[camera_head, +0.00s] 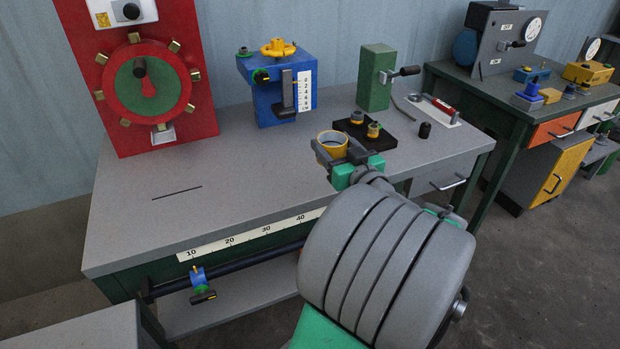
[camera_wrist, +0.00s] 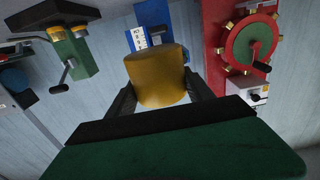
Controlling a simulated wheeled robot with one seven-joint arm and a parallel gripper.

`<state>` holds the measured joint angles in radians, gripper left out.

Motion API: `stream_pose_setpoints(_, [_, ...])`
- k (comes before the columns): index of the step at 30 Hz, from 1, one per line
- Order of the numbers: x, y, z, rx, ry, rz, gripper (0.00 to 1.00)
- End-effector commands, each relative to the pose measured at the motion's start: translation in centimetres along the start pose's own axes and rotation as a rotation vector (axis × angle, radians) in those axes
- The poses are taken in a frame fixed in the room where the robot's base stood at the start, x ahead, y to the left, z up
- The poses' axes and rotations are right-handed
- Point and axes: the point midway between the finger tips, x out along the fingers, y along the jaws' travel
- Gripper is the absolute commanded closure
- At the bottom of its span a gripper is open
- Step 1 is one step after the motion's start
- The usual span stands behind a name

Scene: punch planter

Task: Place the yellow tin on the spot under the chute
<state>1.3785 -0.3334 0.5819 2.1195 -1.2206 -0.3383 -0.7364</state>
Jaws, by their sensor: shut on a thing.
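The yellow tin (camera_head: 332,149) is held above the bench in the head view, its round open top showing. My gripper (camera_head: 337,151) is shut on it. In the wrist view the tin (camera_wrist: 157,78) sits between the two dark fingers of my gripper (camera_wrist: 160,90). A small pale chute (camera_head: 163,133) shows at the foot of the red panel (camera_head: 150,75), at the left of the bench. The tin is well to the right of it and apart from it. I cannot make out a marked spot under the chute.
The grey bench top (camera_head: 230,180) is clear between the red panel and the tin, save a dark slot. A blue box (camera_head: 274,85) with a yellow knob stands at the back. A green block (camera_head: 375,78) and a black plate (camera_head: 365,132) with small knobs are near the tin.

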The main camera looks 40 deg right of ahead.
Motion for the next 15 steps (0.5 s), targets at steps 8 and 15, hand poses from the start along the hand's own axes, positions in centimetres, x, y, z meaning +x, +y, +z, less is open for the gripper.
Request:
stream_pose_setpoints(8, [7.6,-0.1,3.3,0.003,-0.002,-0.010,0.86])
stream_pose_setpoints(15, [12.0,0.2,8.2,0.001,-0.001,-0.005,0.86])
